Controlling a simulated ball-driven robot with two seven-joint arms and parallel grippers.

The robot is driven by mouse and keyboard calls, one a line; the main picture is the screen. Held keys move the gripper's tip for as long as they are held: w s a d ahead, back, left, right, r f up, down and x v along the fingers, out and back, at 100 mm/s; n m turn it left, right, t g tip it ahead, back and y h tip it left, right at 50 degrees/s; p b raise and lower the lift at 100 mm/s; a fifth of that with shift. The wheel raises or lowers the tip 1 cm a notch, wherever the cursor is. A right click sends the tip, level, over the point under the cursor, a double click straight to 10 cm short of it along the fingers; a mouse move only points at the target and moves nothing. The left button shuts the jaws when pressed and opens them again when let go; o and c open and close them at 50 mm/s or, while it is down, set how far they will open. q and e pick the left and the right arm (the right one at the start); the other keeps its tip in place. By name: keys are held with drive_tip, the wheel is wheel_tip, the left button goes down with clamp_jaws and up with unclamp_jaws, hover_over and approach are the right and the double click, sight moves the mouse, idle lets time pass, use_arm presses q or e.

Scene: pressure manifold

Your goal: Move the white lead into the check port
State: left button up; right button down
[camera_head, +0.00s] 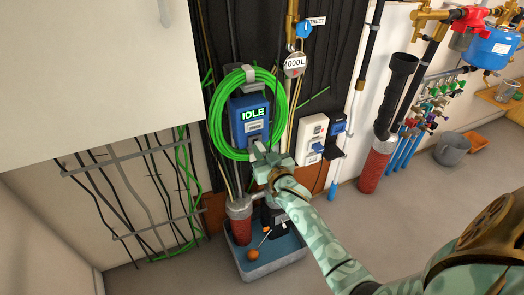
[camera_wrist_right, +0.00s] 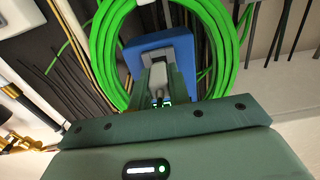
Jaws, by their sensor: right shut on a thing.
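My right gripper (camera_head: 262,152) is just under the front of a blue unit (camera_head: 249,117) with an "IDLE" display. The blue unit also shows in the right wrist view (camera_wrist_right: 160,48), straight ahead of the fingers. In that view the right gripper (camera_wrist_right: 160,98) is shut on a small pale piece (camera_wrist_right: 158,74), which looks like the end of the white lead. The fingers hide most of it, and I cannot tell whether it touches the blue unit. I cannot make out the check port. My left gripper is not in view.
A coil of green hose (camera_head: 217,122) hangs around the blue unit. A white panel box (camera_head: 312,135) is to its right. Pipes and valves line the right wall. The floor at front left is clear.

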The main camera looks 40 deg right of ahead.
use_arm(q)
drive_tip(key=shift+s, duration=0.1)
use_arm(e)
drive_tip(key=shift+w, duration=0.15)
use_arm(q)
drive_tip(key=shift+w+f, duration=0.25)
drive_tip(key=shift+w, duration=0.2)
use_arm(e)
drive_tip(key=shift+w+d, duration=0.15)
drive_tip(key=shift+w, duration=0.3)
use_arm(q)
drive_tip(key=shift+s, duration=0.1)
use_arm(e)
drive_tip(key=c, duration=1.3)
unclamp_jaws()
drive_tip(key=shift+o, duration=0.3)
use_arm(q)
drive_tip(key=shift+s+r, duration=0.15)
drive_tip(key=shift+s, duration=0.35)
